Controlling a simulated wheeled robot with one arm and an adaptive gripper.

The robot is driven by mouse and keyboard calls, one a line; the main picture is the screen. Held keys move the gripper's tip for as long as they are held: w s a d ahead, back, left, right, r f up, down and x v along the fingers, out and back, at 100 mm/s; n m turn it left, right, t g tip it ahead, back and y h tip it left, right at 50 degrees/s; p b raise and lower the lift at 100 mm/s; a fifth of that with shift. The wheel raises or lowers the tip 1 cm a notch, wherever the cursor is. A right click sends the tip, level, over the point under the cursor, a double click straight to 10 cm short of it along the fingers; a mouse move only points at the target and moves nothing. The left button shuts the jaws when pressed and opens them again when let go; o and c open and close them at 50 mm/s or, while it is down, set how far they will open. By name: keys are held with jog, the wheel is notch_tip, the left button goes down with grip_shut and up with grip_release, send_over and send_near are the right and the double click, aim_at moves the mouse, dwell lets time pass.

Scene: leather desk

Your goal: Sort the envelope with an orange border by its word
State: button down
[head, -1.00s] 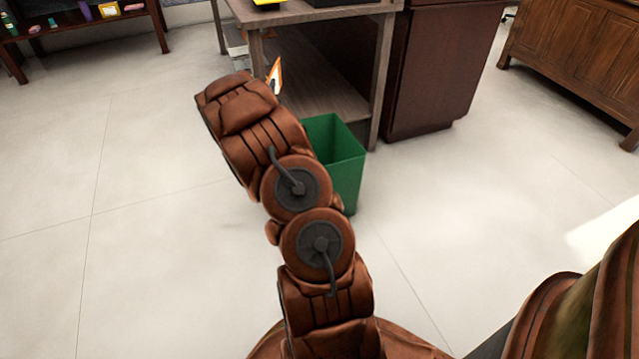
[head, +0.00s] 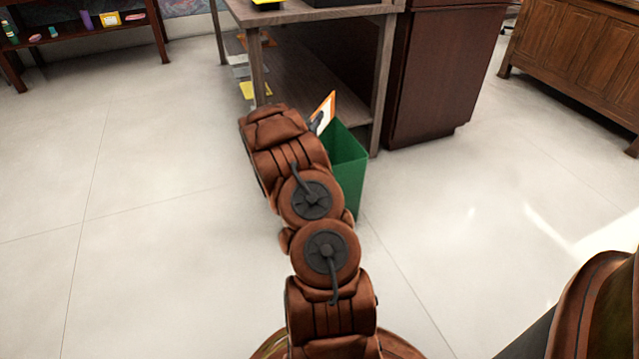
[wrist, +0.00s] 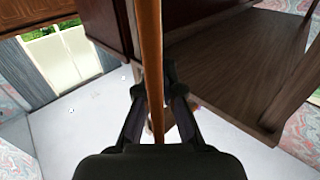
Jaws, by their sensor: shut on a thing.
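The envelope with an orange border (head: 325,108) stands up from the tip of my arm in the head view, partly in front of the green bin's rim. My gripper (wrist: 154,88) is shut on it. In the wrist view the envelope (wrist: 150,40) shows edge-on as a thin orange-brown strip between the fingers. Its word cannot be read in either view. In the head view my arm hides most of my gripper. The green bin (head: 347,170) stands on the floor just right of the arm, its left side hidden by the arm. The bin does not show in the wrist view.
A wooden table with a lower shelf (head: 305,75) stands behind the bin, with a yellow item (head: 257,90) on the left beyond its leg. A dark cabinet (head: 440,75) is to its right. A low shelf (head: 85,40) is far left. Open floor lies on both sides.

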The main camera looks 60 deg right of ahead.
jog(key=shift+f+b, duration=0.85)
jog(key=shift+f, duration=1.05)
jog(key=c, duration=1.2)
grip_release()
jog(key=shift+c, duration=0.2)
jog(key=shift+r, duration=5)
